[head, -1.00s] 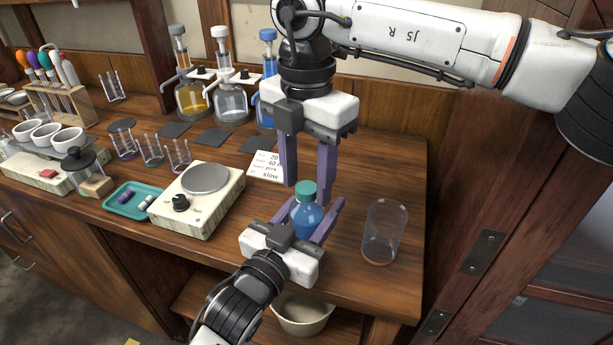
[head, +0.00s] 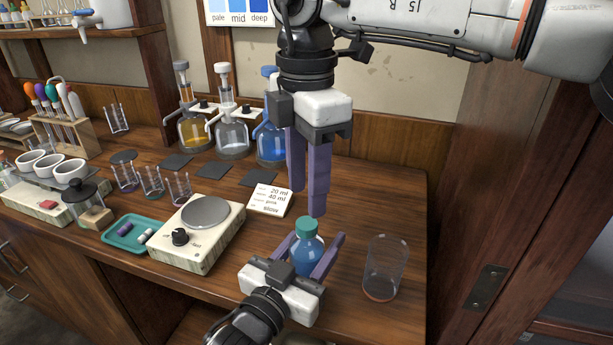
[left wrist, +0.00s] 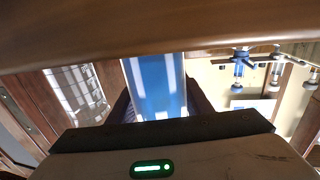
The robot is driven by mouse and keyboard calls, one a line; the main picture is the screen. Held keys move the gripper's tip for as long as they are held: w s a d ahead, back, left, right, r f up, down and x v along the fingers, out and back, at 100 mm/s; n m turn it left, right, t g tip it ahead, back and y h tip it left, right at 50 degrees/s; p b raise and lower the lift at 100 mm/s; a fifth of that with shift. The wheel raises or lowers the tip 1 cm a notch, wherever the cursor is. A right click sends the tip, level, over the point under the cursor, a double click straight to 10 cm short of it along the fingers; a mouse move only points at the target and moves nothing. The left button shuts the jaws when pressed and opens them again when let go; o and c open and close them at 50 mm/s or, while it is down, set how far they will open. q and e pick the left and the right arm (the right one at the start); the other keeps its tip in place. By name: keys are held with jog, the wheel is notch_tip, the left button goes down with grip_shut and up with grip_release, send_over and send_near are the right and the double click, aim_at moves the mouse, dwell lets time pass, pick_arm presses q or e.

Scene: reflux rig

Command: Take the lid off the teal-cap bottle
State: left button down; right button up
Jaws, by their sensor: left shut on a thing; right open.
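The teal-cap bottle (head: 308,257) stands upright near the table's front edge, holding blue liquid. Its teal lid (head: 306,227) sits on top. My left gripper (head: 313,246) is shut on the bottle's body from the front, a finger on either side. The blue bottle also fills the middle of the left wrist view (left wrist: 155,88), between the dark fingers; its lid cannot be made out there. My right gripper (head: 307,203) points down from above, open and empty, with its fingertips just above the lid and apart from it.
An empty glass beaker (head: 385,268) stands close on the right. A hotplate (head: 197,232), a teal tray (head: 139,234) and a note card (head: 270,201) are to the left. Dispenser bottles (head: 231,133) stand behind. A wooden post (head: 490,230) bounds the right side.

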aim_at(306, 223)
notch_tip(306, 223, down, 6)
jog(key=shift+r, duration=0.1)
jog(key=shift+c, duration=0.3)
grip_shut()
jog(key=n, duration=1.1)
jog(key=shift+n, duration=0.3)
jog(key=n, duration=0.6)
jog(key=shift+n, duration=0.3)
jog(key=n, duration=0.5)
jog(key=shift+r+n, duration=0.1)
jog(key=shift+n, duration=0.2)
